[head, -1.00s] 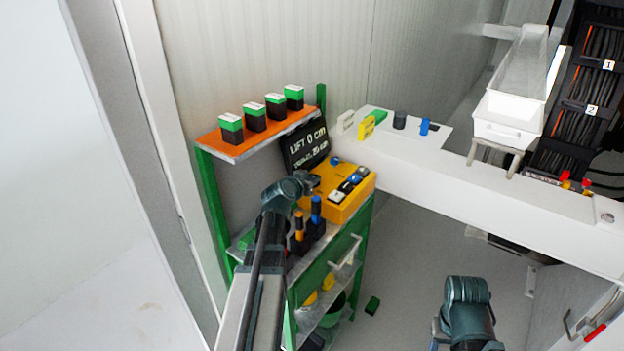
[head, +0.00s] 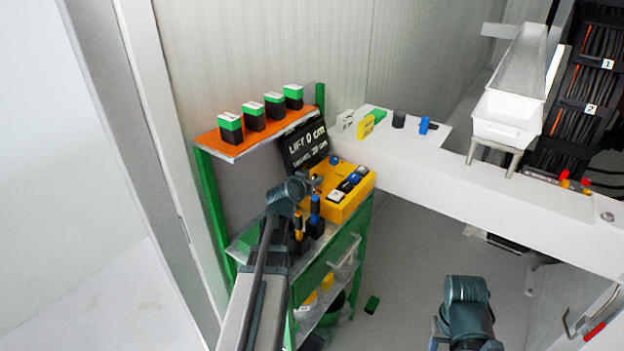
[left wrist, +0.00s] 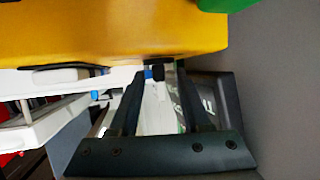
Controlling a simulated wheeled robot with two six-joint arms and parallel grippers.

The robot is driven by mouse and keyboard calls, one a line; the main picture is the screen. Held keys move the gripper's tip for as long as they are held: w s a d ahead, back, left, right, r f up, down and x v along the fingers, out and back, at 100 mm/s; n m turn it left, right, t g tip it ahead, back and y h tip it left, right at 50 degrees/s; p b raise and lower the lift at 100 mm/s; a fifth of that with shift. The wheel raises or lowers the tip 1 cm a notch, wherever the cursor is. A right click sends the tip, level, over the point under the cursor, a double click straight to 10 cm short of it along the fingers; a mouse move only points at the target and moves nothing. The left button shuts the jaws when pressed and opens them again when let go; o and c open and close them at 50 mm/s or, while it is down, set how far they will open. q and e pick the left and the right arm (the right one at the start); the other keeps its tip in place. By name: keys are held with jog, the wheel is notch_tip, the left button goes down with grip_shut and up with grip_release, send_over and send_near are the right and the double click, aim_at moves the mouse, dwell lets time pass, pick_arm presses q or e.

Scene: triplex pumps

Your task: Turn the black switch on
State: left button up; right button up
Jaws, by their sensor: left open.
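The yellow control box (head: 352,208) stands on the green shelf unit, with a row of white, black and blue controls on top. A black control (head: 345,187) sits in this row; I cannot tell which way it is set. My left gripper (head: 316,182) is at the left side of the box, close to its top. In the left wrist view my left gripper (left wrist: 160,85) is open, with the yellow box (left wrist: 110,35) along the top of the picture. A small black part and a blue knob (left wrist: 157,72) show between the fingertips.
A tilted black display (head: 305,145) reading "LIFT 0 cm" stands behind the box. Several green-black blocks stand on the orange shelf (head: 235,143). Orange and blue-handled items (head: 315,210) stand below the gripper. A white beam (head: 450,183) runs rightward.

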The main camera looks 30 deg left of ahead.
pick_arm(q)
jog(key=p+v, duration=0.2)
jog(key=v, duration=0.5)
jog(key=shift+s+r+p, duration=0.15)
jog(key=shift+s+p, duration=0.1)
jog(key=shift+p, duration=0.15)
